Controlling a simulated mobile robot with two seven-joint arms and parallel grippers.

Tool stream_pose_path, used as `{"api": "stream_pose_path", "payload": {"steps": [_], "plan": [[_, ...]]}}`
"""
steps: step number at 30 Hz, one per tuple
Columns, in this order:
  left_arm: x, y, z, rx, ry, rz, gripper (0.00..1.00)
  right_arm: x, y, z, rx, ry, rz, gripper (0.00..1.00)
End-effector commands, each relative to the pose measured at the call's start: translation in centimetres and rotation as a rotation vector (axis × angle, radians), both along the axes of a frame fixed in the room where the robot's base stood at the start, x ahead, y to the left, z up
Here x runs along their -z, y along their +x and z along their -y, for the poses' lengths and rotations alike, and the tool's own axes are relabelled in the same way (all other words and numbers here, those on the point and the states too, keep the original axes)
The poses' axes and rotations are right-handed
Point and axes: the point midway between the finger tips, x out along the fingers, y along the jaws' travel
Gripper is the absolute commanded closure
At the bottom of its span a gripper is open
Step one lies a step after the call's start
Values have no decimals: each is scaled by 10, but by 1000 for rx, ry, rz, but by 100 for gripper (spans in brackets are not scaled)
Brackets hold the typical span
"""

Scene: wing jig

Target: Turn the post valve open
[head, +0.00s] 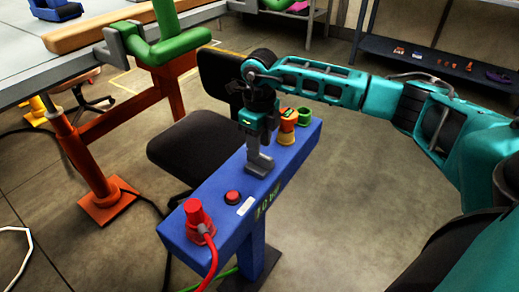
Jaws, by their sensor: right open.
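The blue post (222,219) stands on the floor with a long flat top. My right gripper (261,166) points down over the middle of this top, with its grey fingers close to the surface. It is open; I cannot tell whether it touches the top. My left gripper is not in view.
A red button (232,197) and a red plug (199,222) with a red hose are on the near part of the post. A black chair (185,150) stands close behind. The jig table (50,75) is at the left, a shelf (440,62) at back right. The right floor is clear.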

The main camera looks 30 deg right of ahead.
Motion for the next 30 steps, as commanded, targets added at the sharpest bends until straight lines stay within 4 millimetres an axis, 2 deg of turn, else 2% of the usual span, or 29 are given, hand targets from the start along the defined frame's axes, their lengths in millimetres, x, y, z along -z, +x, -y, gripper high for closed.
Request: {"api": "stream_pose_path", "payload": {"steps": [1, 6, 12, 18, 30], "plan": [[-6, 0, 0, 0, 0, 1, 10, -17, 0, 0, -1, 0, 3, 58], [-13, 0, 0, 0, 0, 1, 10, -53, 1, 0, -1, 0, 3, 58], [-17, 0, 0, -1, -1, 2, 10, -79, 0, 0, -1, 0, 1, 58], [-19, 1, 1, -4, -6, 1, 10, -87, 0, 0, -1, 0, 0, 58], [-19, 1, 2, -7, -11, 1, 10, -86, 0, 0, -1, 0, 0, 58]]}}
